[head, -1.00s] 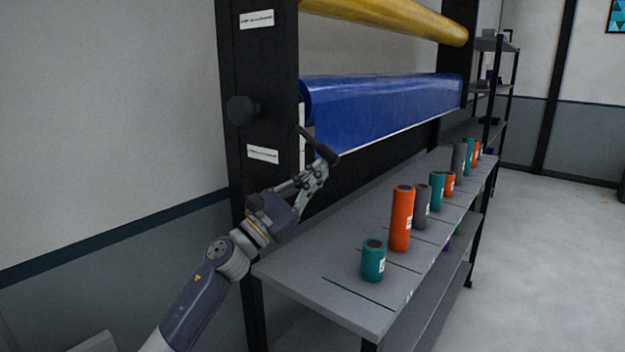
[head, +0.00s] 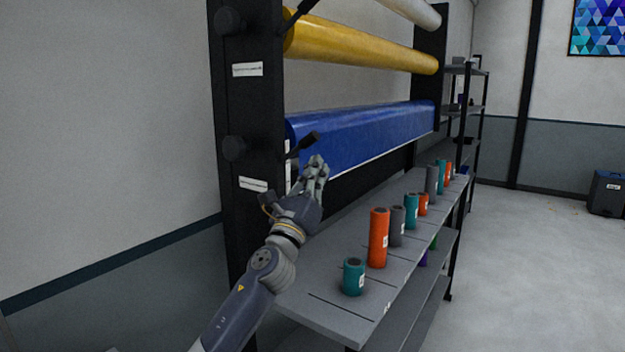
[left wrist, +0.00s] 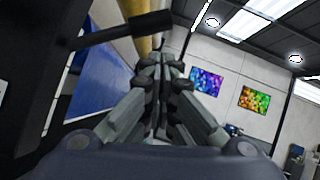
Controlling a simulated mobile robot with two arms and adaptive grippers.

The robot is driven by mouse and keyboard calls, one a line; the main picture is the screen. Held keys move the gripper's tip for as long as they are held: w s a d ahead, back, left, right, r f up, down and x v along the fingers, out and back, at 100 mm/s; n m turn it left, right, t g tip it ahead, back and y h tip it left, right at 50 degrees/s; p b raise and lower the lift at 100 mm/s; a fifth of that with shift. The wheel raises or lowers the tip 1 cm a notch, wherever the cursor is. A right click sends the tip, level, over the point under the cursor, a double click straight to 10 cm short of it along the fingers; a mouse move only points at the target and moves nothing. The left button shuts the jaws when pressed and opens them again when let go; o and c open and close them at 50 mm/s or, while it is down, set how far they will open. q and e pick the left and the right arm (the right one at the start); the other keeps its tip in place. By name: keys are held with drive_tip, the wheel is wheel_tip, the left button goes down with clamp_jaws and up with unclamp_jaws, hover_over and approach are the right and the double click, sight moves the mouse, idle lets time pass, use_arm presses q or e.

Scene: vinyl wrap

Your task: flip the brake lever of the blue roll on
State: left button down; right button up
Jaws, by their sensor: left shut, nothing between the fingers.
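The blue roll (head: 365,137) hangs on the black rack below a yellow roll. Its brake lever (head: 304,144), a dark rod with a thick grip, sticks out at the near left end of the roll and points up to the right. My left gripper (head: 317,162) is shut and empty, just below and right of the lever's grip in the head view. In the left wrist view the lever (left wrist: 150,24) shows beyond and above the shut fingers (left wrist: 163,62); I cannot tell whether they touch. My right gripper is not in view.
The yellow roll (head: 360,46) has its own dark lever (head: 297,15) higher up. Below is a grey shelf (head: 335,318) with several standing rolls, including a teal one (head: 353,277) and an orange one (head: 378,238).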

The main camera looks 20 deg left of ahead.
use_arm(q)
wheel_tip(320, 180, up, 3)
drive_tip(key=shift+w+a+f+p, duration=0.15)
drive_tip(key=shift+p, duration=0.6)
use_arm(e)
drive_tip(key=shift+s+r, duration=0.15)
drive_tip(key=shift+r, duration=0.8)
use_arm(q)
drive_tip(key=shift+f, duration=0.15)
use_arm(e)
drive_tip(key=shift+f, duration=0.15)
